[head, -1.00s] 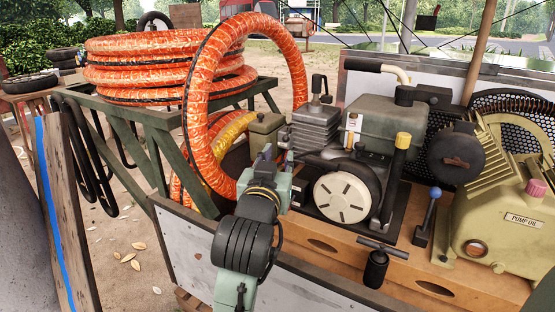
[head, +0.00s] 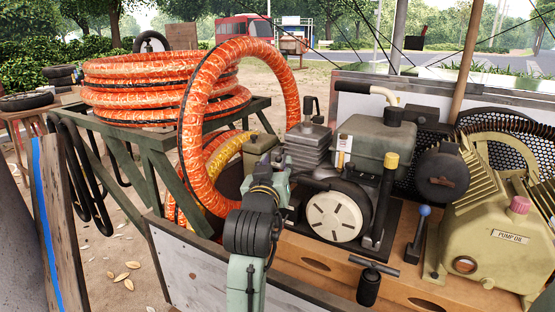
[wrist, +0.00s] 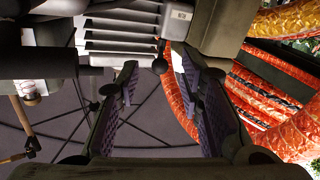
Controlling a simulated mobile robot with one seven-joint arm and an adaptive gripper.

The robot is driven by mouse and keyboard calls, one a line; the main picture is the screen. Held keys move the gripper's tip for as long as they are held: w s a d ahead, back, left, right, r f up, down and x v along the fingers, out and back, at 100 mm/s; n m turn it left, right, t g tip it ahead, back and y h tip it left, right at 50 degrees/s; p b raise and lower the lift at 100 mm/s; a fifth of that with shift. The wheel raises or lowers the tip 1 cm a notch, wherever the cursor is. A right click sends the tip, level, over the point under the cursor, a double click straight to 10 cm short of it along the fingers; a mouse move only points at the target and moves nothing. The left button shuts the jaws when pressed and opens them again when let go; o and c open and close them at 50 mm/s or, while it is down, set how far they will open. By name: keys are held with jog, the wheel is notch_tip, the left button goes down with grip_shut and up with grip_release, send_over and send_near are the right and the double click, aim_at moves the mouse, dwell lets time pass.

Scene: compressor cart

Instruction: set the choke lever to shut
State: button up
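My gripper (head: 278,180) is at the left side of the engine, whose white starter disc (head: 338,213) faces me. In the wrist view my gripper (wrist: 160,86) is open, its two ridged fingers apart with a gap between them. No contact with the fingers is clear. In the head view my arm hides this side of the engine, and I cannot make out the lever there.
The finned cylinder (head: 308,147) and grey-green tank (head: 372,143) stand close by. A large orange hose loop (head: 200,120) rises just left of my gripper. A blue-knobbed lever (head: 424,211) and the yellow pump (head: 495,235) are further right. A T-handle (head: 369,285) stands in front.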

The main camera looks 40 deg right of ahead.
jog(key=shift+x, duration=0.95)
grip_shut()
